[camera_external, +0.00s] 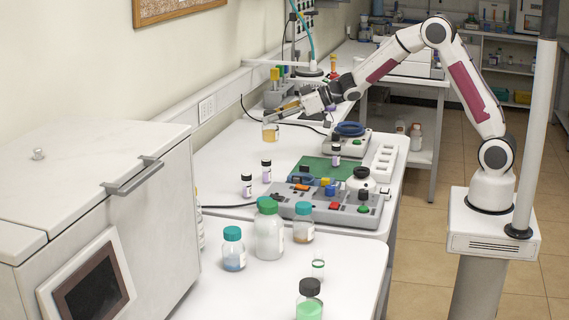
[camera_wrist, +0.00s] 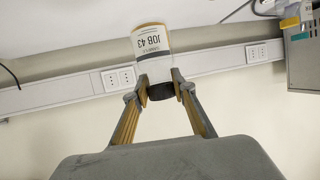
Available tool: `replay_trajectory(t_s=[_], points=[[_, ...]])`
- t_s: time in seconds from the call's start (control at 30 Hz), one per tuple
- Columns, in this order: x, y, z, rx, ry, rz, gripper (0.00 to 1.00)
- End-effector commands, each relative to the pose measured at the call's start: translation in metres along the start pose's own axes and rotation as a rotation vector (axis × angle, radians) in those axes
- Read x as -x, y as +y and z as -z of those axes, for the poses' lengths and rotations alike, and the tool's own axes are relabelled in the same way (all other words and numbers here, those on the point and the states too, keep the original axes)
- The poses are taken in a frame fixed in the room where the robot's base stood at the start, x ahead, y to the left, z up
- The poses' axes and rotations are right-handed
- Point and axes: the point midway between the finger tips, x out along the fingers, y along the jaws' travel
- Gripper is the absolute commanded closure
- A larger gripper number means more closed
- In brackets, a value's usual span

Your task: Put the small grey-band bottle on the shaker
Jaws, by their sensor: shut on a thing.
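My gripper (camera_external: 280,116) is shut on a small bottle (camera_external: 270,132) above the back of the white bench. In the wrist view, the fingers (camera_wrist: 160,90) close around the dark cap of this bottle (camera_wrist: 151,45). The bottle is clear of the bench. A low pale device with a round blue top (camera_external: 350,129), perhaps the shaker, stands to the right of my gripper, with nothing seen on top.
Small dark-capped vials stand on the bench (camera_external: 266,170), (camera_external: 247,184) and by the green mat (camera_external: 336,152). A grey control panel (camera_external: 330,208) and several teal-capped bottles (camera_external: 270,232) are nearer. A wall socket strip (camera_wrist: 122,78) runs behind the held bottle.

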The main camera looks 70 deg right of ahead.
Motion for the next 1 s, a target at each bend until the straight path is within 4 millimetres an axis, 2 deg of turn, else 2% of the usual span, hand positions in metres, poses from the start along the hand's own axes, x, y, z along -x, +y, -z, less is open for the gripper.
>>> replay_trajectory(t_s=[0.27,0.7,1.0], points=[[0.005,0.000,0.013,0.002,0.004,0.001,1.00],[0.022,0.000,0.054,0.003,0.004,-0.001,1.00],[-0.001,-0.066,0.061,0.036,0.002,0.093,1.00]])
